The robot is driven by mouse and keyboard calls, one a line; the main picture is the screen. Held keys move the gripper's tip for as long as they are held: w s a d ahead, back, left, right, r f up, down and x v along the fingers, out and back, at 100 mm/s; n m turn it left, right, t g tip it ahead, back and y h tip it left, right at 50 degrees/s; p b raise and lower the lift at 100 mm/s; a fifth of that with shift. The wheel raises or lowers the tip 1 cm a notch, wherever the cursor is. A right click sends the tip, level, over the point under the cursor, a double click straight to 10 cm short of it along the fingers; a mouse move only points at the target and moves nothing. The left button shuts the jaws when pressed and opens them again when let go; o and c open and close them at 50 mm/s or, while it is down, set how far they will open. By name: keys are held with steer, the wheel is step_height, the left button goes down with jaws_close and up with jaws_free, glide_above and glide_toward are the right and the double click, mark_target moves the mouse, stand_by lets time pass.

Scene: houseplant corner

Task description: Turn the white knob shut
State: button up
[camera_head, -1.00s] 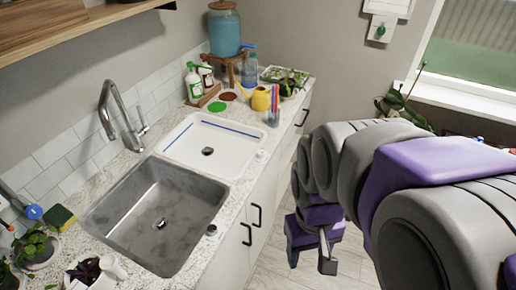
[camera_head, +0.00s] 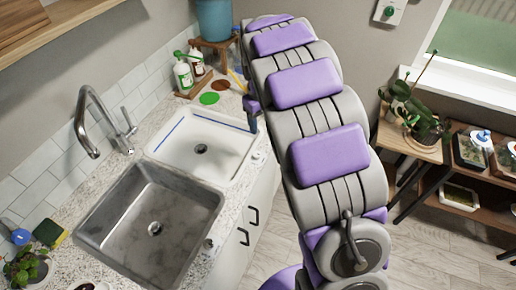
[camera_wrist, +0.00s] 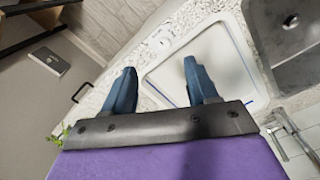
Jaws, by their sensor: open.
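A small white knob (camera_head: 258,155) sits on the speckled counter at the front edge, beside the white basin (camera_head: 237,171). In the wrist view, what looks like this knob (camera_wrist: 165,42) is on the counter strip, beyond and between my fingertips. My gripper (camera_wrist: 160,68) is open, its two blue fingers apart with nothing between them. In the head view, a dark blue fingertip (camera_head: 252,122) shows over the basin's far right corner; my arm hides most of the gripper. The knob is apart from the fingers. Its turn position is too small to read.
A steel sink (camera_head: 150,218) lies nearer, with a grey knob (camera_head: 208,244) beside it and a tall faucet (camera_head: 88,128) behind. Spray bottles (camera_head: 183,75), a green disc (camera_head: 209,98) and a brown disc (camera_head: 221,84) are beyond the basin. Plants stand on a wooden stand (camera_head: 408,145) at right.

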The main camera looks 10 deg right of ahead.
mark_target(257, 154)
steer(key=shift+n, duration=0.4)
steer(key=w+f+b, duration=0.1)
steer(key=f, duration=0.4)
steer(key=w+a+f+b, duration=0.1)
steer(key=f, duration=0.5)
steer(key=w+f, duration=0.1)
steer(key=f, duration=0.5)
steer(key=shift+w+a+f+b, duration=0.15)
steer(key=shift+f+b, duration=0.1)
steer(key=shift+b, duration=0.15)
steer(key=shift+f, duration=0.6)
steer(key=shift+c, duration=0.2)
steer(key=c, duration=1)
